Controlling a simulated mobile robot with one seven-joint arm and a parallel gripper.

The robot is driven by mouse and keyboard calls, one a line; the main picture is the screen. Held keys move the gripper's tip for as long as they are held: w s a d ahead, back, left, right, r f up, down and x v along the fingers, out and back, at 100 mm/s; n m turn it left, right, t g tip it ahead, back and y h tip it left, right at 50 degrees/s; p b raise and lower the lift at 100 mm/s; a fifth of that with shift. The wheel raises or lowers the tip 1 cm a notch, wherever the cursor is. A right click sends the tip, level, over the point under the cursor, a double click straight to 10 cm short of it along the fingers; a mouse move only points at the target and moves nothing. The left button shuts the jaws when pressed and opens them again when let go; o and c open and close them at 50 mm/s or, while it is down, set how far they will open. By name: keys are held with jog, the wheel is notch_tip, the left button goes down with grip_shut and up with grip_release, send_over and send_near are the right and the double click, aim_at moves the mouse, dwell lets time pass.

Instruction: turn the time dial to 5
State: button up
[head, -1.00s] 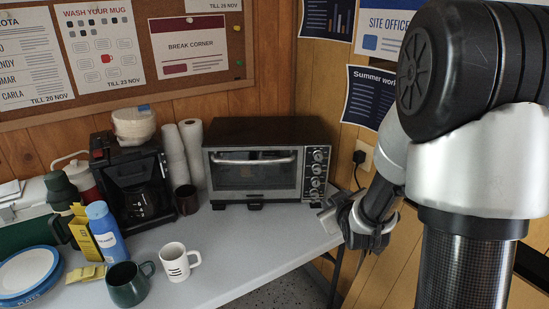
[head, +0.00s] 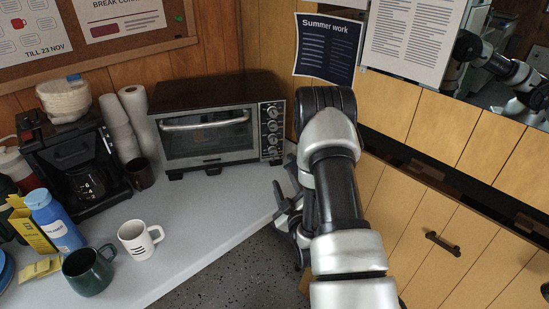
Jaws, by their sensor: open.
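The toaster oven (head: 205,128) stands at the back of the counter, silver-fronted with a dark top. A column of several round dials (head: 272,127) runs down the right side of its front. Their labels and pointer settings are too small to read, so I cannot tell which is the time dial or where it points. My gripper (head: 279,204) is open and empty. In the picture it is below and right of the oven, beside the counter's edge, apart from the dials. My arm covers part of the wall right of the oven.
The grey counter (head: 205,220) has free room in front of the oven. A white mug (head: 136,242), a green mug (head: 85,273), a blue bottle (head: 57,222) and a coffee maker (head: 75,165) stand left. A wooden wall and a drawer handle (head: 442,243) are right.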

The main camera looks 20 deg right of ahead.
aim_at(274, 153)
jog(key=w, duration=0.4)
jog(key=w+d, duration=0.1)
jog(key=w, duration=0.7)
jog(key=shift+w+d+b, duration=0.2)
jog(key=shift+w+b, duration=0.1)
jog(key=shift+b, duration=0.05)
grip_shut()
jog(key=shift+b, duration=0.35)
jog(key=m+b, duration=0.1)
jog(key=m, duration=0.1)
jog(key=m+b, duration=0.1)
jog(key=b, duration=0.1)
jog(key=shift+f+m, duration=0.2)
jog(key=shift+m, duration=0.2)
jog(key=m+b, duration=0.3)
jog(key=m, duration=0.1)
jog(key=shift+r+m+b, duration=0.15)
jog(key=shift+m+b, duration=0.25)
jog(key=shift+r, duration=0.1)
